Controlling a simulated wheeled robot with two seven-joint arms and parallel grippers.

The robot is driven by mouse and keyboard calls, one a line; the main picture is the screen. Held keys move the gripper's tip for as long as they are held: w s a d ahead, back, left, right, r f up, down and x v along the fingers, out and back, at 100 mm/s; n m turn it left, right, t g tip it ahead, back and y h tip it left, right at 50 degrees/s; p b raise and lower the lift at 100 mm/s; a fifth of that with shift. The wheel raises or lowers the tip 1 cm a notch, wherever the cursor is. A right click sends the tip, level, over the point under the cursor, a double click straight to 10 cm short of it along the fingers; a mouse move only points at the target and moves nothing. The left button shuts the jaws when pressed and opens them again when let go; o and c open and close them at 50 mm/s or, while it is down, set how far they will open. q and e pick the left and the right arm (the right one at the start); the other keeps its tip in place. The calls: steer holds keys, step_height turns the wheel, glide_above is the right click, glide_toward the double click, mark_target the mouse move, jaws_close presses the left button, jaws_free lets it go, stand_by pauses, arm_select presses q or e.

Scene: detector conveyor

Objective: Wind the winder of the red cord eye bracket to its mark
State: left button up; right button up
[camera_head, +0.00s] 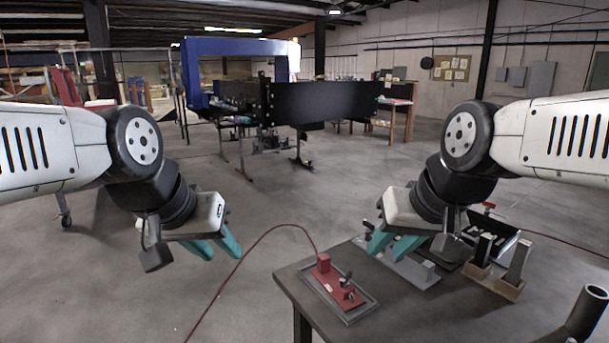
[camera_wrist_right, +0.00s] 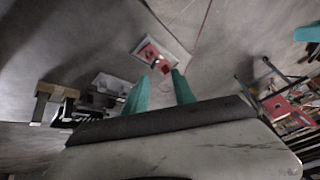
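The red cord eye bracket (camera_head: 338,287) sits on a grey-rimmed plate at the left end of the dark table. It has a raised red block and a small dark knob (camera_head: 346,279), which looks like its winder. A red cord runs from its back to the floor on the left. In the right wrist view the bracket (camera_wrist_right: 150,54) lies beyond my fingertips; its mark is too small to make out. My right gripper (camera_head: 385,246) is open and empty, above and to the right of the bracket. My left gripper (camera_head: 220,247) is open and empty, left of the table.
A grey bracket (camera_head: 415,270) and a tan-based fixture (camera_head: 495,280) stand right of the red one. A dark tube (camera_head: 588,310) rises at the table's right front. The front of the table (camera_head: 420,318) is bare. A black-sided conveyor (camera_head: 320,102) stands behind, across open floor.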

steer(key=o, duration=0.3)
steer(key=shift+s, duration=0.35)
steer(key=o, duration=0.3)
steer(key=shift+w, duration=0.15)
steer(key=shift+o, duration=1.3)
steer(key=w+f+n+g+h, duration=0.1)
steer(key=w+f+n+g, duration=0.2)
steer(key=w, duration=0.8)
steer(key=shift+w+a+f+n+h, duration=0.25)
steer(key=shift+f+n, duration=0.2)
steer(key=shift+n, duration=0.65)
steer(key=n+g, duration=0.3)
steer(key=n, duration=0.2)
glide_toward(346, 276)
steer(key=shift+s+a+f+h, duration=0.1)
steer(key=shift+a+h, duration=0.05)
steer(key=shift+h, duration=0.2)
steer(key=shift+f, duration=0.7)
step_height(346, 276, down, 7)
steer(key=shift+a+f, duration=0.1)
steer(key=c, duration=1.4)
